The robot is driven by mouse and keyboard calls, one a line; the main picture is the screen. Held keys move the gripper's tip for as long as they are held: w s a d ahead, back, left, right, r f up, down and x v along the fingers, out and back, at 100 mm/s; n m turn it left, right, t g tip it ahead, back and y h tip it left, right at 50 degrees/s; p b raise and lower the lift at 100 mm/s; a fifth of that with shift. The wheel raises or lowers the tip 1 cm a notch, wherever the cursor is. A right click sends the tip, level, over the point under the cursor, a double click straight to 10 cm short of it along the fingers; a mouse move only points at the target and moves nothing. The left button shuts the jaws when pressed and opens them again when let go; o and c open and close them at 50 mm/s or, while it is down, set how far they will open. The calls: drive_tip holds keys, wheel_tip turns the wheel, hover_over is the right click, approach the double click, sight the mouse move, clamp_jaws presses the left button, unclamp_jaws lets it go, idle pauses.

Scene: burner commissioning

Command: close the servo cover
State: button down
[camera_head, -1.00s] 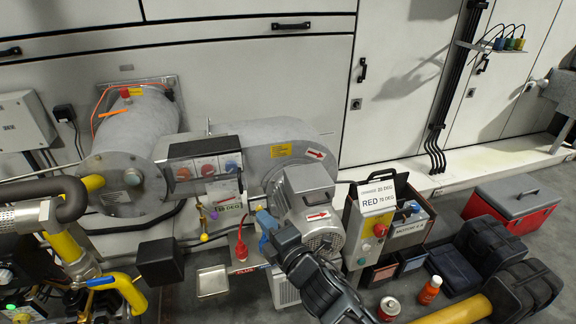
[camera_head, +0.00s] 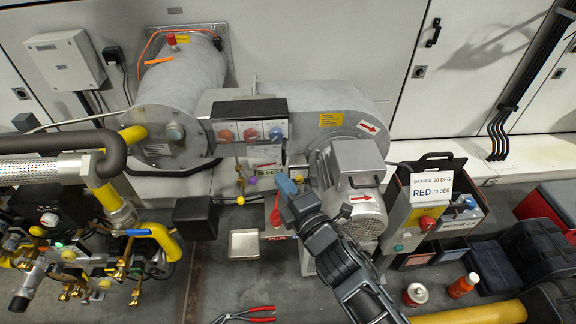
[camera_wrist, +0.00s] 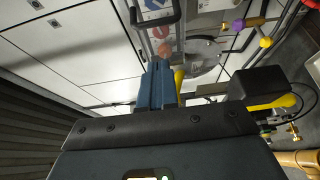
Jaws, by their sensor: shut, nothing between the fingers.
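The servo unit is a box on the burner with a black top (camera_head: 248,108) and a grey front carrying red, orange and blue knobs (camera_head: 249,133). I cannot clearly tell which part is its cover or how far open it is. A small plate marked in degrees (camera_head: 266,170) hangs below the knobs. My gripper (camera_head: 286,186), with blue fingers, is shut and empty, just below and right of the knobs. In the wrist view my shut fingers (camera_wrist: 158,84) point toward a dark-framed part (camera_wrist: 156,18) at the top; contact cannot be told.
A grey motor (camera_head: 357,185) stands close right of my gripper. A yellow-ended lever (camera_head: 240,199) and a black box (camera_head: 195,217) are to the left. A metal tray (camera_head: 244,244) and red-handled pliers (camera_head: 246,315) lie on the floor.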

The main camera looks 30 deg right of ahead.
sight(287, 148)
drive_tip(key=shift+w+d+p, duration=0.45)
drive_tip(key=shift+w+p, duration=0.05)
drive_tip(key=shift+w, duration=0.2)
drive_tip(key=shift+w+d+p, duration=0.4)
drive_tip(key=shift+w+p, duration=0.05)
drive_tip(key=shift+w, duration=0.25)
drive_tip(key=shift+w+d+p, duration=0.45)
drive_tip(key=shift+w+p, duration=0.05)
drive_tip(key=shift+w, duration=0.2)
drive_tip(key=w+d+p, duration=0.2)
drive_tip(key=w+d, duration=0.1)
drive_tip(key=shift+d+p, duration=0.25)
drive_tip(key=shift+p, duration=0.15)
